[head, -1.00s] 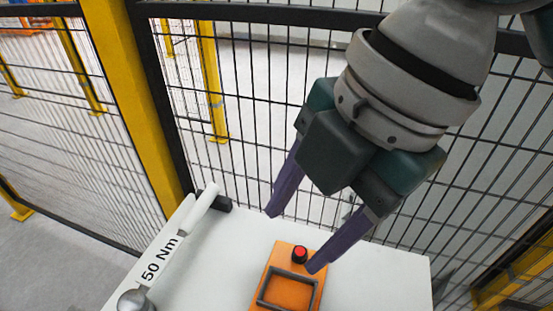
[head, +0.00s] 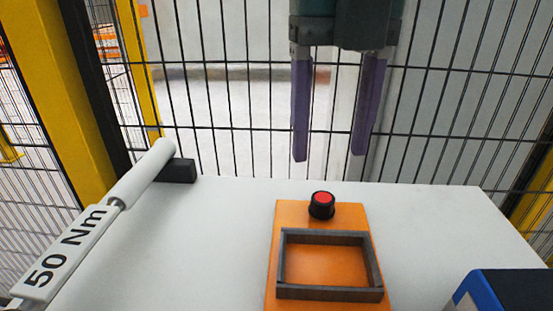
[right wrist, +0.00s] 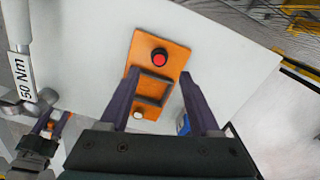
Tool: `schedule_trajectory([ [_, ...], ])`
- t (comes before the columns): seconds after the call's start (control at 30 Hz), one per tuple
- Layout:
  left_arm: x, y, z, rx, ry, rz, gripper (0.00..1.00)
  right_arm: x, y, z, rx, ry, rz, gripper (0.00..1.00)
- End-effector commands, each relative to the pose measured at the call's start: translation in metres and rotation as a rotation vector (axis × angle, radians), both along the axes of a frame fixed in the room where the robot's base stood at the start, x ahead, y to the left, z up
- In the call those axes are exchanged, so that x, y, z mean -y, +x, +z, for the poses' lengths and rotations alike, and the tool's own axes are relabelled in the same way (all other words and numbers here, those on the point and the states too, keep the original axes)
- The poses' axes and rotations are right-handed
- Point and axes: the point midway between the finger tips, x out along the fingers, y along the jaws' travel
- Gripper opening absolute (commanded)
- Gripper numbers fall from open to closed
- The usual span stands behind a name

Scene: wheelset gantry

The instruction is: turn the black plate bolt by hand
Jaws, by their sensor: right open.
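A round black bolt-like piece with a red top (head: 321,205) stands on the far end of an orange plate (head: 292,218) on the white table. It also shows in the right wrist view (right wrist: 159,56). My right gripper (head: 329,157) is open and empty. Its two purple fingers point down, and in the head view their tips appear above the red-topped piece, apart from it. In the right wrist view the fingertips (right wrist: 158,74) frame the plate on both sides. A small gripper-like part at that view's lower left may be my left gripper; its state is unclear.
A dark rectangular frame (head: 285,292) is on the orange plate. A white torque wrench marked 50 Nm (head: 70,250) lies along the table's left side by a black block (head: 180,171). A blue-black box (head: 505,295) is at right. Mesh fencing stands behind the white table (head: 430,225).

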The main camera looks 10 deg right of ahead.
Motion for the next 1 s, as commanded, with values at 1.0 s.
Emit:
schedule_trajectory([
  [1.0,-0.002,0.000,-0.013,0.000,0.007,-0.005,0.50,0.000,0.000,-0.068,0.002,0.001,0.000,0.32],
])
